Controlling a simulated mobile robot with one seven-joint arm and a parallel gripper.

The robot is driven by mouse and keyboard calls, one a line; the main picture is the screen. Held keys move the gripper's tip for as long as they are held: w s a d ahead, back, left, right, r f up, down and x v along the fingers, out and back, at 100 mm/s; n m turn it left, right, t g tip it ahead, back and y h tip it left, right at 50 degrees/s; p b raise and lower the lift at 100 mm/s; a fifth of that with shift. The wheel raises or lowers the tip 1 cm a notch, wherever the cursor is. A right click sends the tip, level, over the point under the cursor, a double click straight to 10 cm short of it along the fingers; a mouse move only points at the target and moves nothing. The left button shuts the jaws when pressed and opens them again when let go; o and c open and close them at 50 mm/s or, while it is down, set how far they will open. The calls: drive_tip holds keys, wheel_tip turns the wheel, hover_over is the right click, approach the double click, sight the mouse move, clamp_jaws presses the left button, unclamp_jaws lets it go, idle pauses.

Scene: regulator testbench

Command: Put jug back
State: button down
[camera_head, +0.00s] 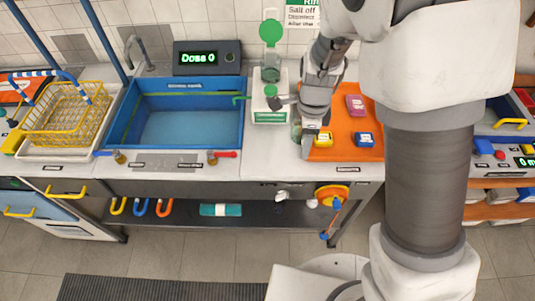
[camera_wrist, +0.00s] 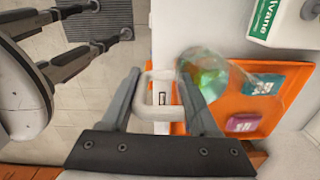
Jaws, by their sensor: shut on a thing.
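The jug is a clear vessel with green in or behind it, seen from above in the wrist view (camera_wrist: 205,75). Its pale handle (camera_wrist: 161,80) lies between the two fingers of my gripper (camera_wrist: 160,82), which is shut on it. In the head view the jug (camera_head: 296,130) is mostly hidden by my gripper (camera_head: 305,138), at the left edge of the orange tray (camera_head: 343,148). I cannot tell whether the jug rests on the counter or is held just above it.
A white device with a green label (camera_head: 270,117) stands left of my gripper. Further left are a blue sink (camera_head: 190,125) and a yellow wire basket (camera_head: 66,115). Counter between sink and device is narrow.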

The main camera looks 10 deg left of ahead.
drive_tip(key=a+f, duration=0.2)
drive_tip(key=a, duration=0.1)
drive_tip(key=a+f, duration=0.2)
drive_tip(key=a, duration=0.1)
drive_tip(key=a+f, duration=0.1)
drive_tip(key=a, duration=0.2)
drive_tip(key=shift+s+a+f+p, duration=0.25)
drive_tip(key=shift+a+f+p, duration=0.1)
drive_tip(key=shift+f, duration=2.05)
drive_tip(key=shift+f, duration=0.2)
drive_tip(key=shift+c, duration=0.7)
unclamp_jaws()
drive_tip(key=shift+r, duration=0.15)
